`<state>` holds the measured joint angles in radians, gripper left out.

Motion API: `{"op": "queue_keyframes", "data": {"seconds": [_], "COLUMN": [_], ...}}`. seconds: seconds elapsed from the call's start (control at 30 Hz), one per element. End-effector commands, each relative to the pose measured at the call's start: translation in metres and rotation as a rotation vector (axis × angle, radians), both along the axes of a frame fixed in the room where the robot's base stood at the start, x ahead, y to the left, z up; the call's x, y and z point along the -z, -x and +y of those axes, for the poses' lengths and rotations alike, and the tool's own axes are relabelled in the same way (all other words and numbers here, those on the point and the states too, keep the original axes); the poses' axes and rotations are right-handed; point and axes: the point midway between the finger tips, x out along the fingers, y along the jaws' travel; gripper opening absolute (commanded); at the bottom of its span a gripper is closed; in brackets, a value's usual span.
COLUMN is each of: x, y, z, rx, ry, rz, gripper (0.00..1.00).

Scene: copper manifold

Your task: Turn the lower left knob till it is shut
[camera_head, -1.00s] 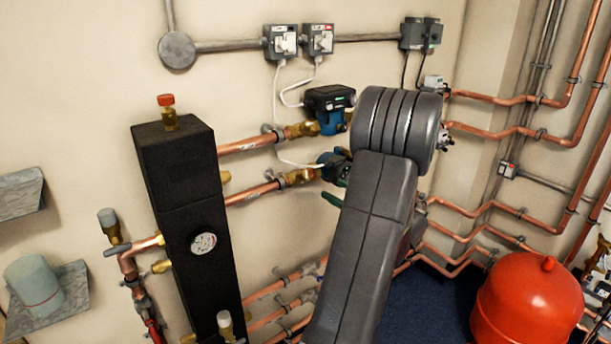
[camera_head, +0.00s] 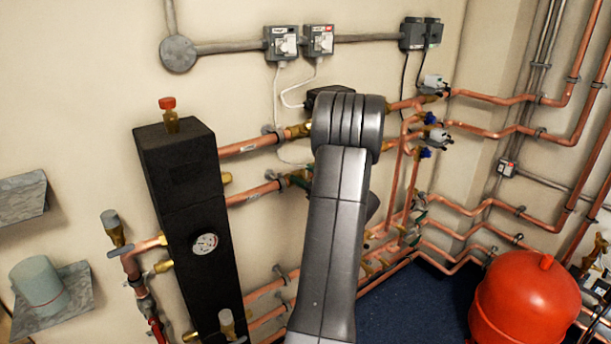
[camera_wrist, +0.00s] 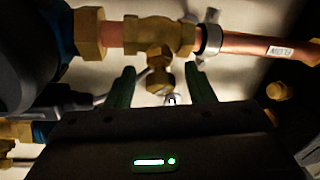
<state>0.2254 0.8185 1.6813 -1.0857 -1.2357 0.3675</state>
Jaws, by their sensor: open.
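My gripper (camera_wrist: 161,74) is open in the wrist view, its two dark green fingers spread apart. A brass valve body (camera_wrist: 155,36) on a copper pipe lies just beyond the fingertips. Its round brass cap (camera_wrist: 159,80) shows between the fingers, and neither finger visibly grips it. A small bright metal part (camera_wrist: 171,99) shows below the cap, too small to identify. In the head view my arm covers the middle of the manifold and most of the gripper. I cannot tell for sure which part is the lower left knob.
A black insulated column (camera_head: 180,230) with a gauge (camera_head: 204,243) stands left of my arm. Copper pipes (camera_head: 250,146) run behind it. Two blue knobs (camera_head: 426,153) sit right of it. A red vessel (camera_head: 528,305) stands at the lower right, with blue floor between.

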Motion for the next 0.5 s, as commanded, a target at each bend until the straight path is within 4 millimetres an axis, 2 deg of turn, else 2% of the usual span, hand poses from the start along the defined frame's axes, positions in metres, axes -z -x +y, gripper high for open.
{"op": "queue_keyframes", "data": {"seconds": [0.07, 0.3, 0.5], "x": [0.0, -0.0001, 0.0015], "y": [0.0001, 0.0003, -0.0004], "z": [-0.0001, -0.0001, -0.0007], "rx": [0.0, 0.0, -0.021], "ry": [0.0, 0.0, 0.025], "rz": [0.0, 0.0, -0.02], "gripper": [0.49, 0.04, 0.04]}}
